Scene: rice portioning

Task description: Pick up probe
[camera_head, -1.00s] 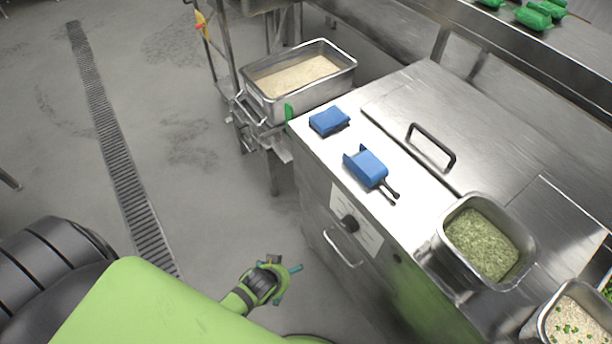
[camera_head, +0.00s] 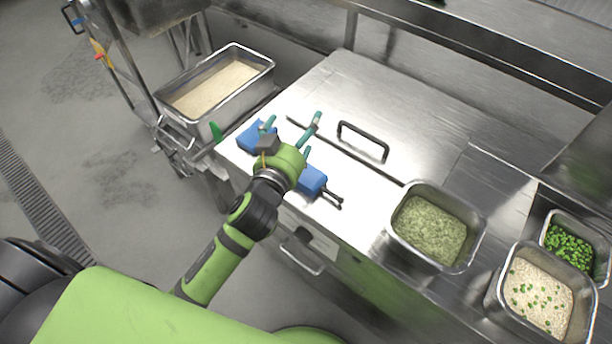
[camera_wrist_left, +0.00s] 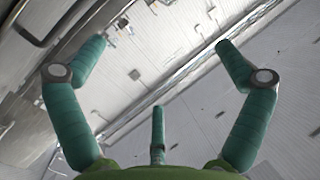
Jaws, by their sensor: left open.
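I cannot pick out a probe for certain. My left gripper (camera_head: 291,126) is open and empty over the steel counter, above and between two blue items. In the wrist view its teal fingers (camera_wrist_left: 160,45) are spread, with only blurred metal beyond them. One item is a blue block (camera_head: 248,138), partly hidden by the gripper. The other is a blue scoop-like tool (camera_head: 314,180) with a dark thin handle, partly hidden by the gripper and pointing down-right. My right gripper is not in view.
A steel bin of rice (camera_head: 262,66) stands at the counter's left end. A black handle (camera_head: 364,138) rises from the counter lid. Pans of green herbs (camera_head: 432,226), peas (camera_head: 570,248) and mixed rice (camera_head: 538,296) stand at right. A small red-yellow object (camera_head: 99,50) hangs on the rack at left.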

